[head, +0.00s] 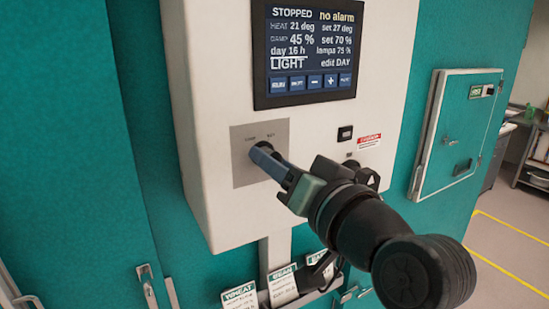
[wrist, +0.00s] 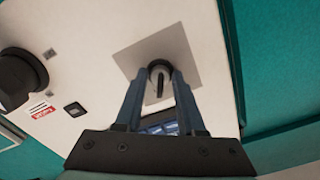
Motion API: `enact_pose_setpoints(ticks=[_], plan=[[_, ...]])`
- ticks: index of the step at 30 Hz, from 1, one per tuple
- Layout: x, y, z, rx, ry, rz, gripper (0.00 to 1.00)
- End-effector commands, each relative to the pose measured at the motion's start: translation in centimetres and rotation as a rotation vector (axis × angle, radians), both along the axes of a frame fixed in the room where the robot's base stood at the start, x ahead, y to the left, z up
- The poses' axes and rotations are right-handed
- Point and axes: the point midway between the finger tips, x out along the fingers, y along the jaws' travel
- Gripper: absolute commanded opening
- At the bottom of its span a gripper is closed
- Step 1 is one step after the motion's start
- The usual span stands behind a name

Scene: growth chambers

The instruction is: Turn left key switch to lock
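The key switch (wrist: 157,66) is a dark round collar with a dark key in its middle, on a grey plate (head: 242,172) low on the white control box. The plate's small lettering is too small to read. My gripper (head: 262,152) reaches the switch from the right and hides most of it in the head view. In the wrist view, my gripper (wrist: 160,78) has one finger on each side of the key, with a narrow gap showing between them. The fingertips are close to the collar; I cannot tell whether they touch it.
The display (head: 310,50) above reads STOPPED, no alarm. A black switch (head: 345,133) and a red-and-white label (head: 369,141) lie right of the plate. A dark round knob (wrist: 20,78) is nearby. Labelled card pockets (head: 282,288) hang below; a teal door cabinet (head: 455,135) stands right.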

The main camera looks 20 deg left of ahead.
Motion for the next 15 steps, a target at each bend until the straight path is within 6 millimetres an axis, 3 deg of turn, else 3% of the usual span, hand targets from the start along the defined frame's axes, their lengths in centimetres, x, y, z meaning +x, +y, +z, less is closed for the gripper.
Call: enact_pose_setpoints(ticks=[3, 9, 15], plan=[[-0.01, 0.00, -0.03, 0.000, 0.000, 0.000, 0.37], [-0.02, -0.02, -0.01, 0.000, 0.000, 0.000, 0.01], [-0.02, -0.03, 0.00, 0.000, 0.000, 0.000, 0.00]])
